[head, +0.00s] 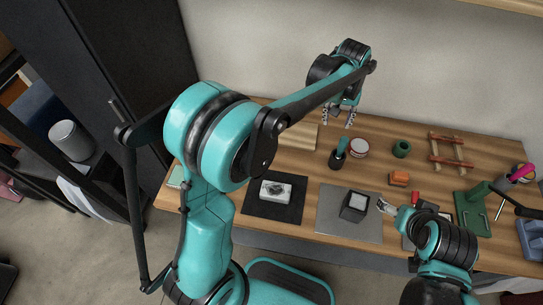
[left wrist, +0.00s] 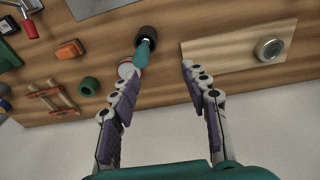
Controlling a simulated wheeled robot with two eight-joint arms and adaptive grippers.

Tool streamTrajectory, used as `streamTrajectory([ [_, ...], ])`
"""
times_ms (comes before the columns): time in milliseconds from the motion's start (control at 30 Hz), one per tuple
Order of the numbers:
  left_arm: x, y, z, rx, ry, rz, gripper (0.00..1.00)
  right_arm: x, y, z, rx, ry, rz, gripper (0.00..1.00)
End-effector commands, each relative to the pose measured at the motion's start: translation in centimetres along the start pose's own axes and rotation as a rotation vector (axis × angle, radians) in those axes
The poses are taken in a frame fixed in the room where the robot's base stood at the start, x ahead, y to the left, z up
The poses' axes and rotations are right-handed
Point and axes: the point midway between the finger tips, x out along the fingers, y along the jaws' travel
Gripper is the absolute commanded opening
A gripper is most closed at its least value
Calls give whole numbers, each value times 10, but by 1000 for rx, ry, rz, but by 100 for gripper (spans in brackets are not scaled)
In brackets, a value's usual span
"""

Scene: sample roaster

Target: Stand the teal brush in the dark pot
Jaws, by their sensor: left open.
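The teal brush (head: 342,146) stands in the dark pot (head: 336,161), leaning slightly, with its teal end up. In the left wrist view the brush (left wrist: 143,53) rises from the dark pot (left wrist: 149,33), and its lower end is hidden inside. My left gripper (head: 350,117) is above the back of the table, fingers pointing down.
A white jar with a reddish rim (head: 359,148) stands close to the pot. A green ring (head: 401,148), an orange block (head: 399,178) and a wooden rack (head: 450,150) lie to the right. The dark box (head: 355,206) sits on a grey mat (head: 340,229).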

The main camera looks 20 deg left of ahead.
Motion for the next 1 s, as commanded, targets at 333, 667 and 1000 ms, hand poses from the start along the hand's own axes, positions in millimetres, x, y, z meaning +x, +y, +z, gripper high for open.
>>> streamTrajectory([
  [333, -77, -97, 99, 76, 242, 44, 46, 0, 0, 0, 0, 0, 0, 77],
  [667, -68, -156, 190, 144, 450, 26, 46, 0, 0, 0, 0, 0, 0, 77],
  [1000, -57, -167, 209, 165, 504, 13, 46, 0, 0, 0, 0, 0, 0, 77],
])
